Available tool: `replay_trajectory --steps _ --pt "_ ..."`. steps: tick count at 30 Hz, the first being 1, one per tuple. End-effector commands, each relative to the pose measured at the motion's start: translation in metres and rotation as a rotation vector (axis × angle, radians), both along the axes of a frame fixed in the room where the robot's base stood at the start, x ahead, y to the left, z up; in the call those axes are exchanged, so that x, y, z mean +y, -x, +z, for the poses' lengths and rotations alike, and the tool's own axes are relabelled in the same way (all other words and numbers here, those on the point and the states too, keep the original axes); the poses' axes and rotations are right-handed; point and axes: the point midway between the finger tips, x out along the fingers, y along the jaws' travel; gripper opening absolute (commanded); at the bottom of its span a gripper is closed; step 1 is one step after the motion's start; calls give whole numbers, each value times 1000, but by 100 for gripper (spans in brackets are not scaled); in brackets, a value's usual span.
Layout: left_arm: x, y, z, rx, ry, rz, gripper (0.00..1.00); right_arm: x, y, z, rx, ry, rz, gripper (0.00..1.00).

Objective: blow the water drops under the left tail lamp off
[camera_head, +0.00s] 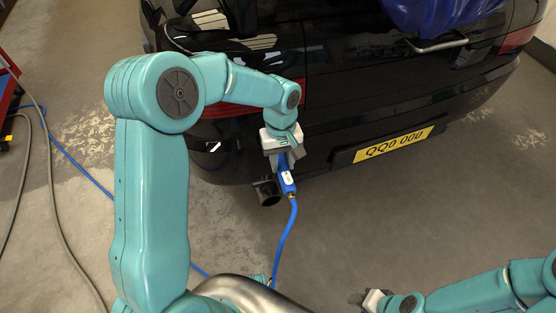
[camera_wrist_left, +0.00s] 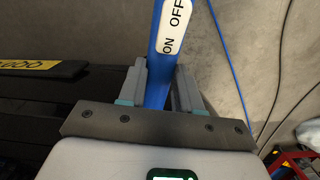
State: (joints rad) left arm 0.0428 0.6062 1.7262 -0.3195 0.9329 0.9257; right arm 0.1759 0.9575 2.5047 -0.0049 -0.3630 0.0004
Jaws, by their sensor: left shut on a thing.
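My left gripper (camera_head: 283,158) is shut on a blue air blower (camera_head: 288,184) with a blue hose running down from its brass fitting. The blower also shows between the two fingers (camera_wrist_left: 160,85) in the left wrist view, with a white ON/OFF label. The gripper is close to the rear of a black car (camera_head: 340,90), just below and right of the red left tail lamp (camera_head: 225,110). My arm hides part of that lamp. I cannot make out water drops under it. My right gripper (camera_head: 373,298) is at the bottom edge, partly in view; its jaws are unclear.
An exhaust pipe (camera_head: 267,192) sticks out below the bumper, near the blower. A yellow number plate (camera_head: 394,144) is to the right. A blue cloth (camera_head: 430,15) lies over the car's upper rear. Hoses (camera_head: 50,200) and a red cart (camera_head: 8,90) are at left.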

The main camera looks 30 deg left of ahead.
Motion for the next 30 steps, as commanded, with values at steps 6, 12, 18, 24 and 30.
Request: replay_trajectory --steps 6,12,18,24,30 --pt "-7 -6 -1 -2 0 -1 3 0 0 1 0 0 0 43" --pt "-12 -11 -2 -2 0 -1 3 0 0 1 0 0 0 43" --pt "-18 -16 -3 0 0 0 3 0 0 2 0 0 0 43" --pt "-23 -21 -4 0 0 -1 3 0 0 3 0 0 0 43" --pt "-29 -27 -5 -1 1 -1 3 0 0 3 0 0 0 43"
